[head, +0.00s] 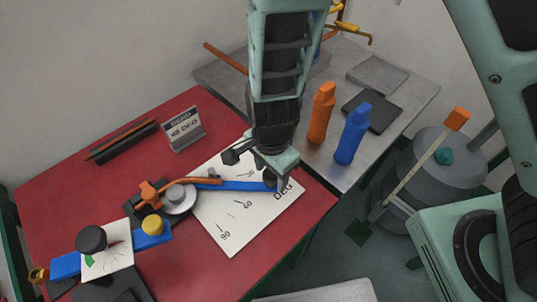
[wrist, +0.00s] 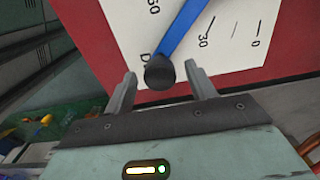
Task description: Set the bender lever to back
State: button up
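The bender (head: 178,197) is on the red table, with a grey round die and an orange arm. Its blue lever (head: 240,186) points right across a white angle sheet (head: 225,230). In the wrist view the lever (wrist: 182,32) ends in a black knob (wrist: 160,72). My gripper (head: 262,170) is over the lever's right end. In the wrist view my gripper (wrist: 160,78) is open, with one finger on each side of the knob. Gaps show on both sides, so neither finger appears to touch it. The knob is mostly hidden by my gripper in the head view.
A "45 DEG" sign (head: 184,128) and a dark holder (head: 122,142) stand at the table's back. Orange (head: 321,113) and blue (head: 352,134) bottles stand on the grey bench.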

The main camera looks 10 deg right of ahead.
grip_shut()
jog(key=shift+w+d+n, duration=0.15)
jog(key=shift+w+n, duration=0.25)
jog(key=shift+w, duration=0.35)
jog(key=w+n, duration=0.2)
jog(key=w, duration=0.1)
jog(key=w+n+p, duration=0.1)
jog(key=w, duration=0.3)
jog(key=shift+w+n, duration=0.1)
jog(key=shift+n, duration=0.3)
jog(key=w+a+n, duration=0.1)
jog(key=w, duration=0.1)
jog(key=w+a+n, duration=0.1)
jog(key=w, duration=0.1)
jog(key=w+n, duration=0.1)
jog(key=w, duration=0.1)
jog(key=shift+w+a+n, duration=0.85)
jog(key=shift+w+n, duration=0.05)
jog(key=shift+w, duration=0.2)
jog(key=shift+o, duration=0.4)
grip_release()
jog(key=shift+a, duration=0.1)
